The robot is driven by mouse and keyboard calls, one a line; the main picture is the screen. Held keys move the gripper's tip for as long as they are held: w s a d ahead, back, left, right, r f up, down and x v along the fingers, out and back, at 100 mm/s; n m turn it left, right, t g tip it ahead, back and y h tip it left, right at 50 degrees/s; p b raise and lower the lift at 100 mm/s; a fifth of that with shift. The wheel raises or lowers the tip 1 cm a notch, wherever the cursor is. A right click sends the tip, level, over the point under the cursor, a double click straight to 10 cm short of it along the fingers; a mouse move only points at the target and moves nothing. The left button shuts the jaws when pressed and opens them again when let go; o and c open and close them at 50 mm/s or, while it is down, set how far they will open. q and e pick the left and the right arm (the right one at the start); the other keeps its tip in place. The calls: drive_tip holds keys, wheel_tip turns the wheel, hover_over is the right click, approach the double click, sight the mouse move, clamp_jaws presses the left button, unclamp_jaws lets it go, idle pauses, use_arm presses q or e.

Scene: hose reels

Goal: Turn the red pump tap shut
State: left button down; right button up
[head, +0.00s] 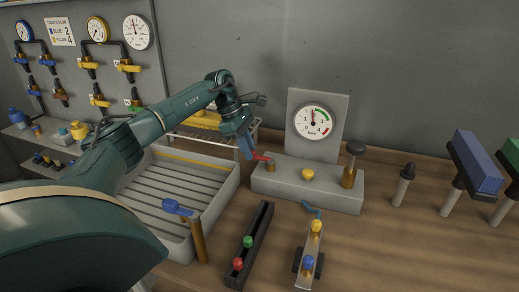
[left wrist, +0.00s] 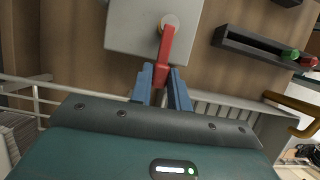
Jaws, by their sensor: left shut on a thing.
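The red pump tap (head: 262,157) sits on a brass stem at the left end of the grey pump block (head: 318,193). In the left wrist view the tap's red lever (left wrist: 167,42) runs from its round pivot down between my blue fingers. My left gripper (head: 248,155) is shut on the lever's outer end, and its fingertips also show in the left wrist view (left wrist: 161,78). A gauge (head: 313,122) on the upright panel behind has its needle pointing roughly up. My right gripper is not in view.
A ribbed grey tray (head: 180,197) lies under my left arm, with a blue-handled tap (head: 178,208) at its front right. A dark slotted rail (head: 256,228) and a fitting with blue and yellow knobs (head: 311,250) stand in front of the block.

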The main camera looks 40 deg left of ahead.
use_arm(q)
drive_tip(key=shift+w, duration=0.1)
idle(0.4)
drive_tip(key=c, duration=1.3)
unclamp_jaws()
drive_tip(key=shift+r, duration=0.1)
drive_tip(key=shift+v, duration=6.5)
drive_tip(key=shift+a, duration=0.1)
